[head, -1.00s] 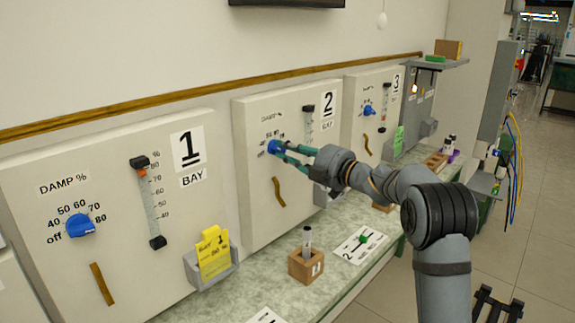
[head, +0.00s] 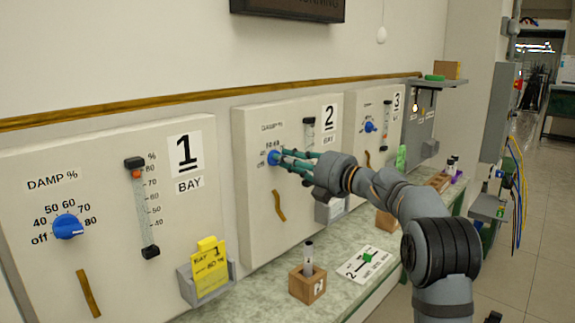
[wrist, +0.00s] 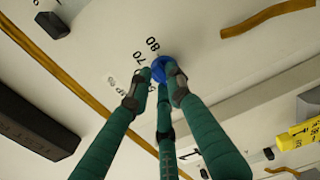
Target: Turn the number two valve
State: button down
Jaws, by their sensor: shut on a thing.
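The number two panel (head: 252,205) stands in the middle of the head view, marked with a large 2 and BAY. Its blue damper knob (head: 272,158) sits on the panel's left side below the DAMP % label. My gripper (head: 282,158) reaches in from the right and its green fingers are closed around this knob. In the wrist view the blue knob (wrist: 159,68) shows between the fingertips (wrist: 160,82), with the 70 and 80 marks beside it. The fingers hide part of the dial, so I cannot tell the knob's setting.
Panel 1 (head: 110,255) with its own blue knob (head: 68,226) is on the left. Panel 3 (head: 360,105) is beyond panel 2. A yellow card (head: 210,270) sits in a grey holder. A wooden block (head: 307,285) holding a marker stands on the bench (head: 255,295) below.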

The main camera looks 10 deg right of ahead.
dwell(0.4)
jog(key=c, duration=1.6)
grip_release()
jog(key=v, duration=1.2)
jog(key=shift+a, duration=0.1)
jog(key=x, duration=1.2)
